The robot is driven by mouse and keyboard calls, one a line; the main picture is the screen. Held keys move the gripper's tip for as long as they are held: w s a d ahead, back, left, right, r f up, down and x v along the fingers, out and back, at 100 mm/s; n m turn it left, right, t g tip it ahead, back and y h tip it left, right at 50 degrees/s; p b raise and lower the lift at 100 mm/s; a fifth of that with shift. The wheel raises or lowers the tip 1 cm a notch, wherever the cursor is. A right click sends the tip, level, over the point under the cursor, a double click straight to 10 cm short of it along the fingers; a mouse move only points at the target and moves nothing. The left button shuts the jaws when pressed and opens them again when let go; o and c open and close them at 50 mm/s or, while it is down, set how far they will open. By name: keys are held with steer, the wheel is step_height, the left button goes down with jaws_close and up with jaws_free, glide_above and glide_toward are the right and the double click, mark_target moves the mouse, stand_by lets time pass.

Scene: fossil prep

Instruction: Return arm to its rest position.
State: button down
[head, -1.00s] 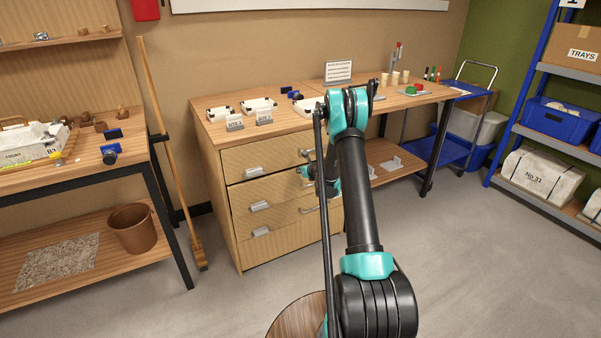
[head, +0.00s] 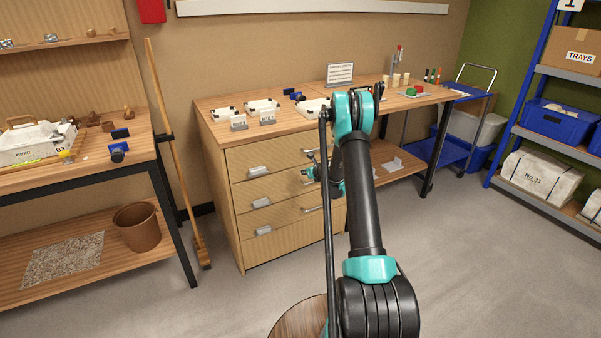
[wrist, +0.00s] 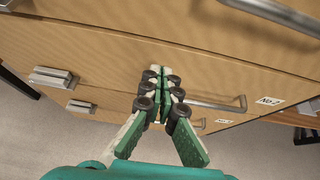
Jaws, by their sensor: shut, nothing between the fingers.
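My arm, black with teal joints, rises in the middle of the head view and bends over in front of the drawer cabinet (head: 238,210). My gripper (wrist: 162,76) has its green fingers together, shut and empty, in the wrist view. It also shows small and partly hidden by my arm in the head view (head: 310,166). It is in front of the drawer fronts, near a bar handle (wrist: 222,105) in the wrist view; I cannot tell the exact gap. The drawers look shut.
The cabinet's wooden worktop (head: 215,130) carries white trays and label cards. A broom (head: 171,150) leans at the left beside a bench with a brown bin (head: 137,228). A blue cart (head: 440,150) and blue shelving (head: 545,85) stand right. The grey floor at the right is clear.

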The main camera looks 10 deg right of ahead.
steer(key=s+a+r+n+g, duration=0.15)
steer(key=s+r+n, duration=0.35)
steer(key=s, duration=0.5)
steer(key=s+a+r+n+g, duration=0.1)
steer(key=s+a+r+n, duration=0.1)
steer(key=s+r+n, duration=0.55)
steer(key=s+a+r+n+g, duration=0.1)
steer(key=s+r+n, duration=0.2)
steer(key=s, duration=0.8)
steer(key=s+f+n+g+h, duration=0.2)
steer(key=s+n, duration=1.5)
steer(key=s, duration=1.2)
steer(key=shift+d+g+h, duration=0.45)
steer(key=shift+g+h, duration=0.4)
steer(key=shift+h, duration=0.05)
steer(key=shift+s, duration=0.1)
